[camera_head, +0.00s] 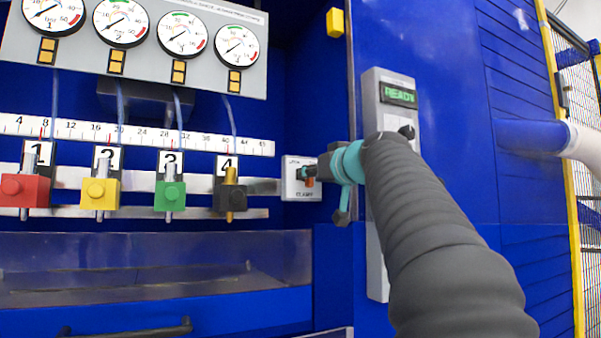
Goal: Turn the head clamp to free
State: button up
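The clamp switch plate (291,188) is a small light-grey panel right of the numbered heads, with lettering along its top and bottom edges. A small dark part, apparently its knob, shows near the plate's middle, with an orange spot beside it; its setting is too small to read. My gripper (318,174) reaches in from the right, with its dark tip in front of the plate's right side and over part of the knob area. I cannot tell whether it touches the knob, or whether its fingers are open or shut.
Red (24,188), yellow (101,194), green (170,195) and black (228,197) blocks stand along a rail, under labels 1 to 4 and a ruler (262,146). Gauges hang above. A grey control box (398,97) reading READY is behind my arm. A clear panel (150,265) lies below.

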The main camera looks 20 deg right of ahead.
jog(key=shift+w, duration=0.25)
grip_shut()
jog(key=shift+m+p, duration=0.4)
jog(key=shift+m, duration=1.1)
grip_release()
